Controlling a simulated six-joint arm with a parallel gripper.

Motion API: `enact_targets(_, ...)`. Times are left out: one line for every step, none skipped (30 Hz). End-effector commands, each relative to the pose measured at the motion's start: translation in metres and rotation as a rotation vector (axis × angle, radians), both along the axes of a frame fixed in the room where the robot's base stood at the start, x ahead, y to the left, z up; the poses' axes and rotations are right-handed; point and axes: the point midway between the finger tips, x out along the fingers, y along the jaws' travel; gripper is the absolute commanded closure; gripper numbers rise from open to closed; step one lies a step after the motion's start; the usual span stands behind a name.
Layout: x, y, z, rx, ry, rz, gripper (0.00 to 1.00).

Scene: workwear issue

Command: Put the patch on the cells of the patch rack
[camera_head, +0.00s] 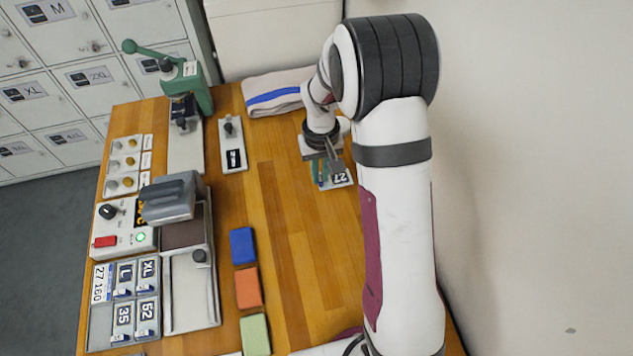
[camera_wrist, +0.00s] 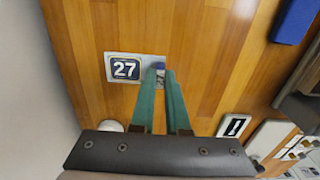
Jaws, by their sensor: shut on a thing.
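The patch (camera_head: 341,179) is a small plate with a white "27" on dark blue. It shows at the right of the table in the head view, and in the wrist view (camera_wrist: 125,68). I cannot tell whether the patch touches the table. The patch rack (camera_head: 101,327) is at the lower left in the head view, with patches marked L, XL, 35 and 52 in cells. A "27 160" label (camera_head: 101,282) is at its left.
A heat press (camera_head: 170,200) with a control box (camera_head: 122,232) stands behind the rack. A green lever press (camera_head: 190,85), a folded towel (camera_head: 277,92) and a switch plate (camera_head: 232,144) are further back. Blue (camera_head: 243,246), orange (camera_head: 248,288) and green blocks (camera_head: 255,334) line the middle.

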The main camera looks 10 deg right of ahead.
Motion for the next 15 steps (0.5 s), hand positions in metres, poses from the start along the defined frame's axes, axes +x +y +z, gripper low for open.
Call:
enact_targets(0.004, 0.006, -0.004, 0.0, 0.001, 0.003, 1.0)
enact_targets(0.005, 0.009, -0.006, 0.0, 0.0, 0.002, 1.0)
enact_targets(0.006, 0.011, -0.01, 0.0, 0.002, 0.0, 1.0)
enact_targets(0.006, 0.012, -0.015, 0.0, 0.004, 0.0, 1.0)
enact_targets(0.006, 0.012, -0.022, 0.0, 0.004, 0.001, 1.0)
enact_targets(0.006, 0.012, -0.031, -0.001, 0.005, 0.0, 1.0)
enact_targets(0.006, 0.012, -0.037, 0.0, 0.005, -0.001, 1.0)
enact_targets(0.007, 0.012, -0.041, 0.0, 0.003, -0.001, 1.0)
enact_targets(0.006, 0.012, -0.046, 0.0, 0.003, -0.002, 1.0)
enact_targets(0.007, 0.012, -0.048, 0.0, 0.002, -0.002, 1.0)
enact_targets(0.007, 0.012, -0.049, 0.0, 0.001, -0.001, 1.0)
enact_targets(0.007, 0.012, -0.049, 0.0, 0.0, -0.001, 1.0)
enact_targets(0.007, 0.012, -0.048, 0.0, 0.0, -0.001, 1.0)
enact_targets(0.007, 0.012, -0.048, 0.0, 0.0, -0.001, 1.0)
enact_targets(0.007, 0.012, -0.048, 0.0, 0.0, -0.001, 1.0)
